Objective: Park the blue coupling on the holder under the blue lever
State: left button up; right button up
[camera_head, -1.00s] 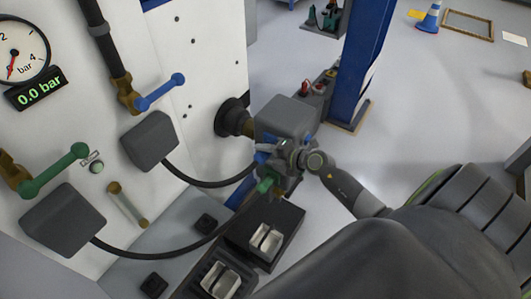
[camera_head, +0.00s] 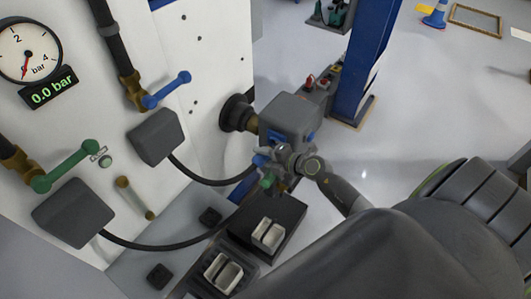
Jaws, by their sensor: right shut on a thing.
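My right gripper (camera_head: 272,160) is in front of the grey machine block (camera_head: 292,118). It is shut on the blue coupling (camera_head: 259,160), at the end of a black hose; the fingers hide part of it. Whether the coupling still touches the block I cannot tell. A green coupling (camera_head: 267,183) shows just below, at the end of the other hose. The blue lever (camera_head: 166,90) is on the white panel, above a grey box (camera_head: 155,137) where the blue coupling's hose starts. A small black block (camera_head: 210,217), perhaps the holder, stands on the ledge below. My left gripper is not in view.
A green lever (camera_head: 66,166) and second grey box (camera_head: 72,213) are at left. The gauge display (camera_head: 52,89) reads 0.0 bar. Another black block (camera_head: 158,277) is on the ledge. A dark tray (camera_head: 240,236) with pale metal pieces lies below my gripper. A blue post (camera_head: 365,60) stands behind.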

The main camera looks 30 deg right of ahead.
jog(key=shift+s+a+p, duration=0.35)
jog(key=shift+a+p, duration=0.25)
jog(key=shift+a, duration=0.2)
